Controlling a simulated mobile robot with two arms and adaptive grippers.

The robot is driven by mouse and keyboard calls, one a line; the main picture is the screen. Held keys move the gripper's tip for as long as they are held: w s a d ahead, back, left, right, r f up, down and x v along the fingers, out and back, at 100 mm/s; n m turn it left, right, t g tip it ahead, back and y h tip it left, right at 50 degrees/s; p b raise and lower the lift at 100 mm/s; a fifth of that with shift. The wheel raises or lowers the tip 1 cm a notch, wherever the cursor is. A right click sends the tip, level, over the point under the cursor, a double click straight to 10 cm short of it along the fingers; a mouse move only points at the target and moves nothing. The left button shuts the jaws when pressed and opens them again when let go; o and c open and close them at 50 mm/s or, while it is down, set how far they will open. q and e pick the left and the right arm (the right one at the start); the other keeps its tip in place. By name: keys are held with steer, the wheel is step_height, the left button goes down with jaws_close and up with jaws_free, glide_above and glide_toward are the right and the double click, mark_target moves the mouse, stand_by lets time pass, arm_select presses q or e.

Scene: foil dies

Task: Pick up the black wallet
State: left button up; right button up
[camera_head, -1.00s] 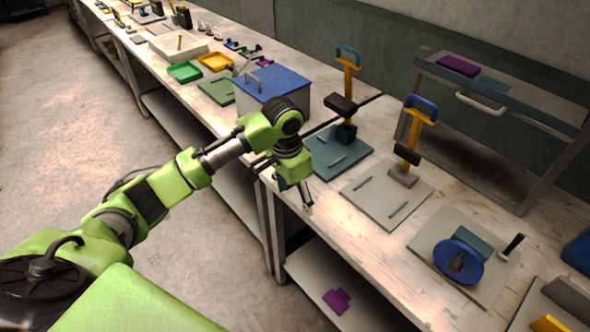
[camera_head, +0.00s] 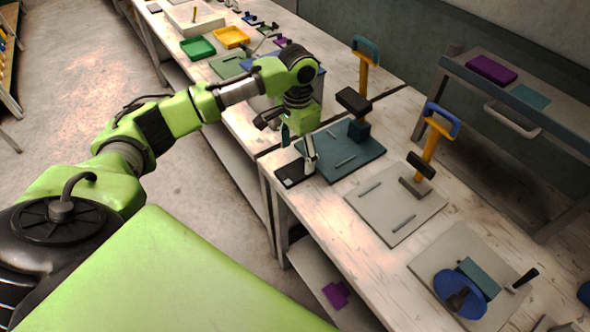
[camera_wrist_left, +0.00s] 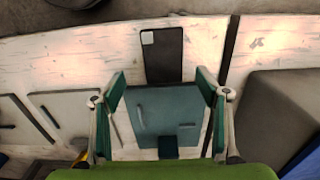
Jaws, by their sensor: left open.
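The black wallet (camera_head: 290,175), a flat dark rectangle with a small white patch, lies on the workbench (camera_head: 330,225) near its front edge, beside the teal die plate (camera_head: 345,166). In the left wrist view the wallet (camera_wrist_left: 165,62) lies beyond the fingertips, roughly centred between them. My left gripper (camera_head: 298,150) is open and empty, above the bench close to the wallet and the teal plate. Its two spread fingers also show in the left wrist view (camera_wrist_left: 162,82). My right gripper is in neither view.
A die press with a blue handle (camera_head: 367,48) rises from the teal plate. A grey plate (camera_head: 385,215) with a second blue-handled press (camera_head: 440,120) stands to the right. A blue-lidded box is partly hidden behind my left arm. Bare bench lies in front of the grey plate.

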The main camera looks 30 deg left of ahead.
mark_target(296, 170)
arm_select(q)
step_height(296, 170, down, 2)
steer(key=shift+w+a+f+p, duration=0.1)
steer(key=shift+p, duration=0.3)
step_height(296, 170, down, 4)
steer(key=shift+a+r+p, duration=0.15)
steer(key=shift+r+p, duration=0.1)
steer(key=shift+p, duration=0.3)
steer(key=shift+f, duration=0.25)
steer(key=shift+w, duration=0.1)
steer(key=c, duration=1.2)
steer(key=shift+c, duration=0.6)
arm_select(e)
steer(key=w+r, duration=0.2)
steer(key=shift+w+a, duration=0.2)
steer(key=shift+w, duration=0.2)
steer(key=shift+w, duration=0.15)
